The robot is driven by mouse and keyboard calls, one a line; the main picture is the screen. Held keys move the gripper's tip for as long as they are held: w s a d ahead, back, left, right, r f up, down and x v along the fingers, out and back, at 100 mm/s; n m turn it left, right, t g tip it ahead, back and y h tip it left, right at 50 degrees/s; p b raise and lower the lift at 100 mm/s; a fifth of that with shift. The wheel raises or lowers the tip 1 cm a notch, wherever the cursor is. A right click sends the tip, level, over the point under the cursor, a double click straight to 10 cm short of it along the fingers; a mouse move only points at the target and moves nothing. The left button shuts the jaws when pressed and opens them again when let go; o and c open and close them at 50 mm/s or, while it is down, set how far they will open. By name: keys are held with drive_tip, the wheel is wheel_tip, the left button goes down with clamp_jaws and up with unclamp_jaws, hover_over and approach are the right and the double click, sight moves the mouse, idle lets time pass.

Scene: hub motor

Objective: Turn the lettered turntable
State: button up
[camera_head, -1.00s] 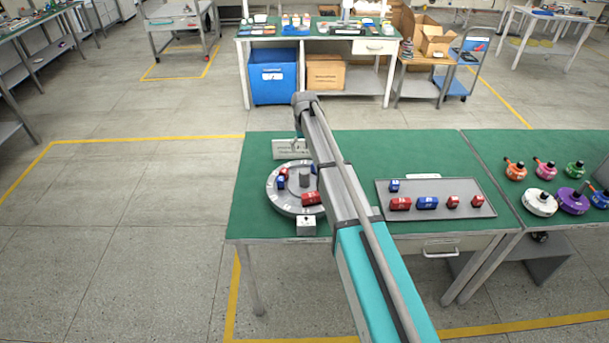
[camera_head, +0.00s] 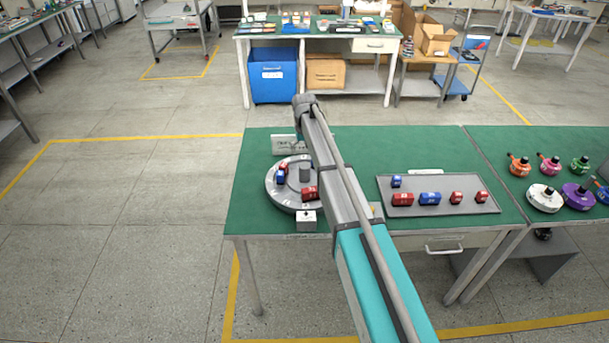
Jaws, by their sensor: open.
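The turntable (camera_head: 274,196) is a round grey disc on the left part of the green table, with a grey post (camera_head: 304,173) at its centre. A red block (camera_head: 309,194) sits at its front, and a red block (camera_head: 281,167) and a blue block (camera_head: 281,179) sit at its left. Its letters are too small to read. My arm crosses over its right side and hides that part. My gripper is hidden behind the arm, so its contact with the turntable cannot be seen.
A small white block (camera_head: 306,221) stands in front of the turntable, and a sign plate (camera_head: 285,144) behind it. A grey tray (camera_head: 438,206) with several red and blue blocks lies to the right. Coloured hub motors (camera_head: 544,201) stand farther right. The table's front left is clear.

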sight(306, 165)
drive_tip(key=shift+f+b, duration=4.65)
drive_tip(key=shift+f, duration=0.25)
drive_tip(key=c, duration=1.3)
drive_tip(key=shift+c, duration=0.2)
drive_tip(key=shift+d, duration=0.3)
